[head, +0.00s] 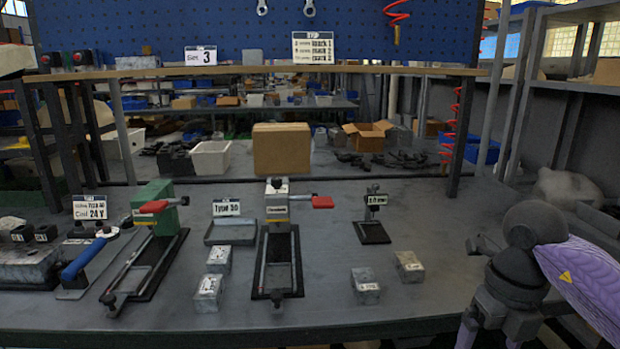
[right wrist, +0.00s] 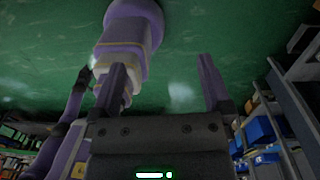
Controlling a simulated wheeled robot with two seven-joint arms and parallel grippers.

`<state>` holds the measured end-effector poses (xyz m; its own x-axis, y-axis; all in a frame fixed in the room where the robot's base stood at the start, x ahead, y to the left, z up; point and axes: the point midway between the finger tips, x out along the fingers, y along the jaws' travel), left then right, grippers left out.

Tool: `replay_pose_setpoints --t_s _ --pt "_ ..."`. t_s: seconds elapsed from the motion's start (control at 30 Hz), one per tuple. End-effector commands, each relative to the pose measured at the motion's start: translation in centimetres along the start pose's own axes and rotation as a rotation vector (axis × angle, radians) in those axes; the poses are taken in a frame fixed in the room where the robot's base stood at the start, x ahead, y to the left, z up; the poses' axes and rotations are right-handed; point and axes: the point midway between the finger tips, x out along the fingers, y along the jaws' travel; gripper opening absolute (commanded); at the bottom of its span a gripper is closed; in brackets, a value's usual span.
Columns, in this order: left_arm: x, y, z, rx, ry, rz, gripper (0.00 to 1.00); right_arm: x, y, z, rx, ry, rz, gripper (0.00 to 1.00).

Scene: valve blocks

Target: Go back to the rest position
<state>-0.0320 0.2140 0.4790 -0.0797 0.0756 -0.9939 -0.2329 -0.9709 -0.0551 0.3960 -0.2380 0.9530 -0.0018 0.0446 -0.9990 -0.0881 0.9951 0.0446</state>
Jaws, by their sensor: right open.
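My right gripper (head: 491,335) is at the lower right of the head view, beside the bench's front edge and pointing down. In the right wrist view, the right gripper (right wrist: 165,86) has its two fingers wide apart with nothing between them. Behind the fingers are a green floor and purple parts of my own body. My left gripper cannot be made out in either view. On the bench stand a green clamp fixture with a red handle (head: 152,207) and a grey one with a red handle (head: 277,212). Small metal blocks (head: 208,293) lie between and beside them.
The grey bench top (head: 430,225) is clear between the small stand (head: 373,220) and my right arm. A blue-handled tool (head: 84,258) lies at left. A cardboard box (head: 281,148) and a white bin (head: 210,158) stand behind. Shelving (head: 575,85) rises at the right.

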Motion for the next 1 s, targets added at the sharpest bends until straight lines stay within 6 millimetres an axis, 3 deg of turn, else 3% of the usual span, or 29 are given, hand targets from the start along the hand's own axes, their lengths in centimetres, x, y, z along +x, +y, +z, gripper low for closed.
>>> replay_pose_setpoints --t_s 0.27,0.43,0.57,0.67,0.77,0.83,0.9,0.97,1.0 --pt "-0.3 0.0 0.0 0.0 0.005 0.0 0.59 3.6 4.3 0.7 -0.026 0.019 0.293 1.0" --pt "-0.7 0.0 0.0 0.001 0.006 0.0 0.59 6.5 8.8 1.3 0.031 0.019 0.622 1.0" --pt "-1.2 -0.1 0.0 0.001 0.011 -0.001 0.59 9.2 12.5 2.2 0.233 -0.004 0.997 1.0" --pt "-1.6 -0.1 0.1 0.002 0.013 -0.001 0.59 12.3 13.4 3.3 0.557 -0.054 1.269 1.0" --pt "-2.1 -0.1 0.3 0.003 0.015 -0.001 0.59 18.6 11.0 3.1 1.093 -0.132 1.428 1.0" --pt "-2.3 -0.2 0.3 0.004 0.017 -0.001 0.59 24.1 8.3 0.9 1.47 -0.183 1.404 1.0" --pt "-2.5 -0.2 0.3 0.005 0.019 -0.002 0.59 29.8 5.8 -3.2 1.822 -0.22 1.291 1.0" --pt "-2.7 -0.2 0.2 0.006 0.021 -0.002 0.59 34.0 4.2 -7.8 2.081 -0.239 1.149 1.0" --pt "-2.8 -0.2 0.2 0.006 0.022 -0.002 0.59 36.5 3.4 -11.3 2.235 -0.245 1.038 1.0"
